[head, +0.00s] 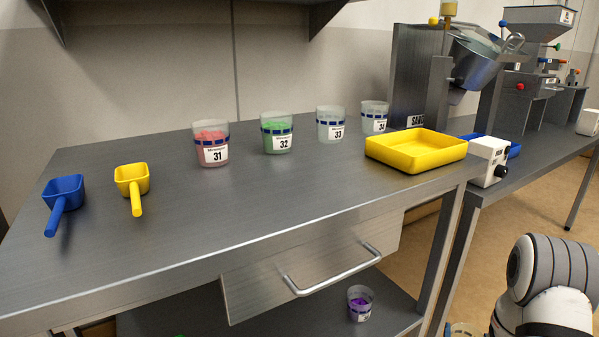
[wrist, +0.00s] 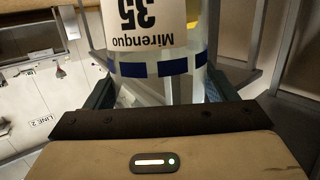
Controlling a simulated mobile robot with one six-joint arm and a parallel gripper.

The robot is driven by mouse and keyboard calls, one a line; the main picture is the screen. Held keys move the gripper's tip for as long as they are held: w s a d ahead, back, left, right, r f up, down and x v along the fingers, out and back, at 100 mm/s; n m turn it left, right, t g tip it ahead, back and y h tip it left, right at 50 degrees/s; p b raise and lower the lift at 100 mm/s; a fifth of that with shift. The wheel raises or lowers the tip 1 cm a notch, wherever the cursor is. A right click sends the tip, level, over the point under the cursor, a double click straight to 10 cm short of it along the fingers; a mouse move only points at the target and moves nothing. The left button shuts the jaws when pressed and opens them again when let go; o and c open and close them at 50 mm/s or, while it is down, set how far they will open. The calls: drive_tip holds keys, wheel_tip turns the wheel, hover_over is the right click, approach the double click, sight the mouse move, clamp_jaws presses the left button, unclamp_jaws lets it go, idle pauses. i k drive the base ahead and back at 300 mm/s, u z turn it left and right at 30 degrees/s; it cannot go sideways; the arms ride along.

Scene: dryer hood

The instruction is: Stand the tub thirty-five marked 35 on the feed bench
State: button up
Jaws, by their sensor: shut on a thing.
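Tub thirty-five (wrist: 150,40) fills the top middle of the wrist view, a clear tub with a blue-dashed band and a white label reading "Mirenquo 35", upside down in this view. My gripper (wrist: 160,88) is shut on it, one dark finger on each side. Its contents and top are out of the wrist view. In the head view a pale rim (head: 463,330) at the bottom edge, beside my white and grey arm, may be this tub; I cannot tell. A steel bench (head: 300,200) spans the head view; no sign naming it the feed bench is readable.
On the bench stand tubs 31 (head: 211,145), 32 (head: 277,133), 33 (head: 330,125) and 34 (head: 375,117), a yellow tray (head: 416,152), a blue scoop (head: 63,198) and a yellow scoop (head: 133,184). A purple-filled tub (head: 360,304) sits below. The bench's front middle is clear.

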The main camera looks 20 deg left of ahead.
sight(297, 185)
drive_tip(key=z, duration=0.9)
drive_tip(key=k, duration=2.2)
drive_tip(key=u, duration=0.45)
drive_tip(key=i, duration=1)
